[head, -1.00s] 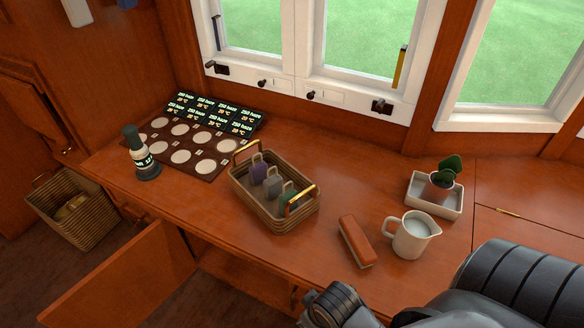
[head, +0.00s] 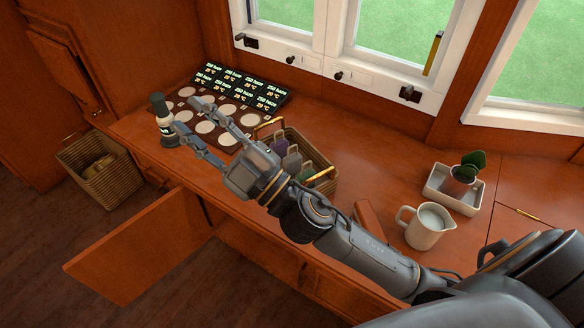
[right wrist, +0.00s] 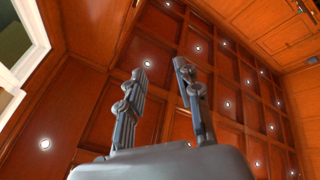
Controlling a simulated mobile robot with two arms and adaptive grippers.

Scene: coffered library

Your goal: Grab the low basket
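One wicker basket (head: 322,183) with gold-topped handles stands on the wooden counter, holding several tagged pouches. My right arm partly hides its near left side. A second wicker basket (head: 104,188) sits low at the far left, beside the cabinet, with a tan item inside. My right gripper (head: 187,116) is open and empty over the counter, left of the counter basket, its fingers pointing towards the dark bottle. In the right wrist view, its two fingers (right wrist: 160,68) are apart with nothing between them, against the coffered ceiling. My left gripper is not in view.
A dark bottle (head: 163,118) and a board with pale discs (head: 228,139) are near the right fingers. A white jug (head: 427,228), a brown block (head: 367,216) and a potted plant (head: 463,172) stand to the right. An open cabinet door (head: 140,245) juts out below.

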